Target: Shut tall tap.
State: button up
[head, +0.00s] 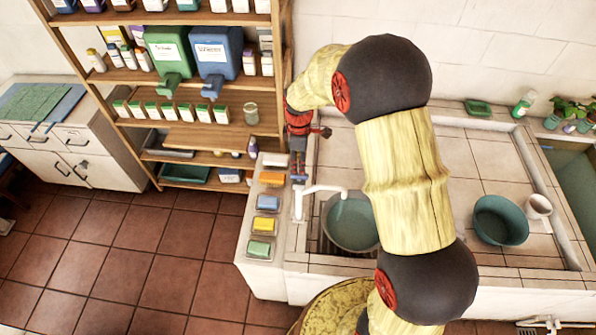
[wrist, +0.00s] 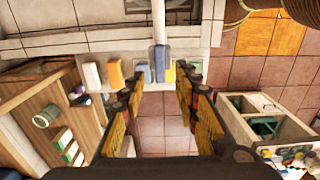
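The tall tap (head: 299,205) is white, at the left end of the washbasin counter. Its spout (head: 325,189) reaches right over a round bucket (head: 335,238). I cannot tell clearly whether water is running. My gripper (head: 298,172) points down at the top of the tap, beside a small blue part that looks like its handle (head: 299,180). In the wrist view, the white tap (wrist: 158,28) and its blue handle (wrist: 160,62) lie straight ahead, between the lines of the fingers. My gripper (wrist: 160,80) is open, with nothing held; contact with the handle cannot be told.
Orange (head: 271,179), blue (head: 267,203) and yellow (head: 260,248) blocks lie on the ledge left of the tap. A wooden shelf (head: 225,105) with jugs and bottles stands behind on the left. A teal bowl (head: 500,220) sits on the counter at right. The floor at left is clear.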

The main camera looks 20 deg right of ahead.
aim_at(299, 177)
jog(key=shift+d+f+p, duration=0.1)
jog(key=shift+f+p, duration=0.45)
jog(key=shift+f, duration=2.2)
jog(key=c, duration=0.3)
grip_shut()
